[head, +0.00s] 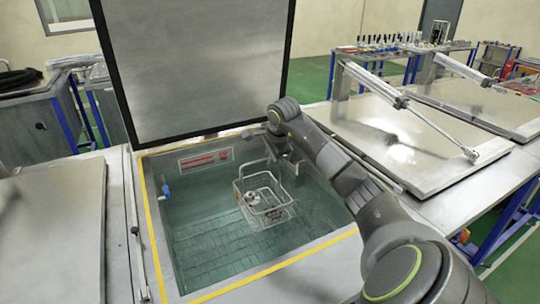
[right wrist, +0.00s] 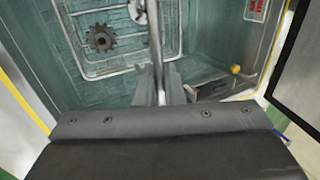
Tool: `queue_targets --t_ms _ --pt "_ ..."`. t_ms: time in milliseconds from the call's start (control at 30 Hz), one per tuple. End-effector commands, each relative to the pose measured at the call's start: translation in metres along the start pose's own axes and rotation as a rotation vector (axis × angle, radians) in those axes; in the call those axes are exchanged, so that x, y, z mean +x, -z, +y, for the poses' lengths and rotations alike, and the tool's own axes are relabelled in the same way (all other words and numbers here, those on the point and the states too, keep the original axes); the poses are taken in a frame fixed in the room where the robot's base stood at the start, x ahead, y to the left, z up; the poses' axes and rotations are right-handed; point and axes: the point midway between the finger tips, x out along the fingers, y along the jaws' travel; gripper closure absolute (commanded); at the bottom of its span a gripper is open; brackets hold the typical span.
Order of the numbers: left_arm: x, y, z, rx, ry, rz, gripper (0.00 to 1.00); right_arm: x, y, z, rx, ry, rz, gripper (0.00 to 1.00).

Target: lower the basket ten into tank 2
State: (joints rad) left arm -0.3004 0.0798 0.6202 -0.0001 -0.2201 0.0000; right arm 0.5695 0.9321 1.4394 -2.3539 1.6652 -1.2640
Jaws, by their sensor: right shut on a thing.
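The wire basket (head: 264,214) hangs or sits inside the open tank (head: 185,245), right of the tank's middle; I cannot tell whether it touches the tiled floor. It holds metal parts, one a dark gear (right wrist: 102,38) in the right wrist view. The fingers (right wrist: 163,88) close around that bar in the wrist view. The tank's lid (head: 195,65) stands raised behind it. No tank number is readable. My left gripper is out of view.
Closed metal lids lie on the left (head: 55,235) and right (head: 430,140), the right one with a pneumatic cylinder (head: 410,108) across it. Yellow edging (head: 152,230) lines the tank opening. A blue valve (head: 165,188) sits on its left wall. A tool bench stands behind.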

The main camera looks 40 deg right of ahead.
Motion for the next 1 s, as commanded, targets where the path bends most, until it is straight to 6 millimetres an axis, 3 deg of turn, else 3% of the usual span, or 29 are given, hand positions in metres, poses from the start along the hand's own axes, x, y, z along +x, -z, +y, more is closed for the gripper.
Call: queue_targets --t_ms 1000 --pt "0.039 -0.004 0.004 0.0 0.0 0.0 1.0 0.072 0.0 0.03 0.0 0.002 0.0 1.0"
